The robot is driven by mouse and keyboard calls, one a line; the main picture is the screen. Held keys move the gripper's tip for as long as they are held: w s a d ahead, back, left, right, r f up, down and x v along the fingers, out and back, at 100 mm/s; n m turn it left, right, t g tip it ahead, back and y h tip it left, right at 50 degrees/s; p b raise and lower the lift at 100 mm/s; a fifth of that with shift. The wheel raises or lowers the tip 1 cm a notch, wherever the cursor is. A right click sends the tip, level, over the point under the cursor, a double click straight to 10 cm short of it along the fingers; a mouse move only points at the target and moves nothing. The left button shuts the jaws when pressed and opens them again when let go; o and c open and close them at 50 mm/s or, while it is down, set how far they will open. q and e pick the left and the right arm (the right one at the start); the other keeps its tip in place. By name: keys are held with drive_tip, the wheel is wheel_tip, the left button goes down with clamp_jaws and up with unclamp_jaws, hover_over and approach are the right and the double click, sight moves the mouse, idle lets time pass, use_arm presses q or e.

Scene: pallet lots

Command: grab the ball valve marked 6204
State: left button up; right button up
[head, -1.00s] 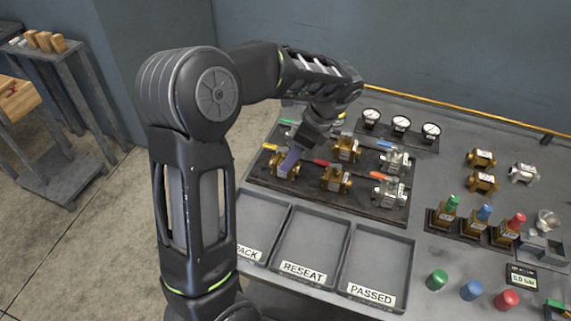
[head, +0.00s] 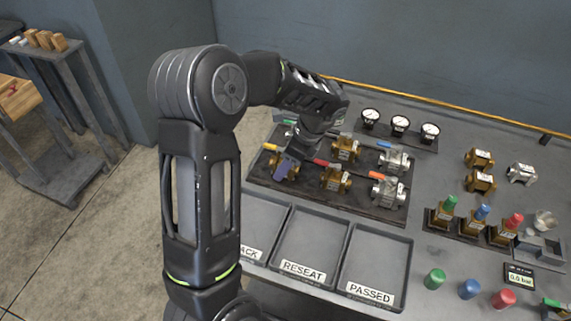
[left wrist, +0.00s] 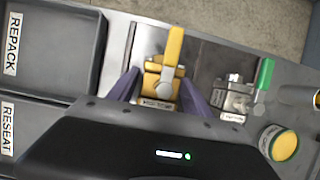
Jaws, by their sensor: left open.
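A brass ball valve with a yellow lever (left wrist: 173,50) stands between the open fingers of my left gripper (left wrist: 162,80) in the left wrist view. Its label is too small to read. In the head view my left gripper (head: 287,167) is low over the front left of the dark valve board (head: 262,180), largely hiding this valve; the yellow lever (head: 270,147) shows beside it. I cannot tell whether the fingers touch the valve. The marking 6204 is not legible on any valve. My right gripper is not in view.
A steel valve with a green lever (left wrist: 236,97) is close beside the gripper. Other brass valves (head: 335,179) and steel valves (head: 388,190) share the board. The RESEAT tray (head: 303,269) and PASSED tray (head: 372,293) lie in front. Gauges (head: 400,125) stand behind.

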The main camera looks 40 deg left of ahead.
use_arm(q)
clamp_jaws()
idle(0.5)
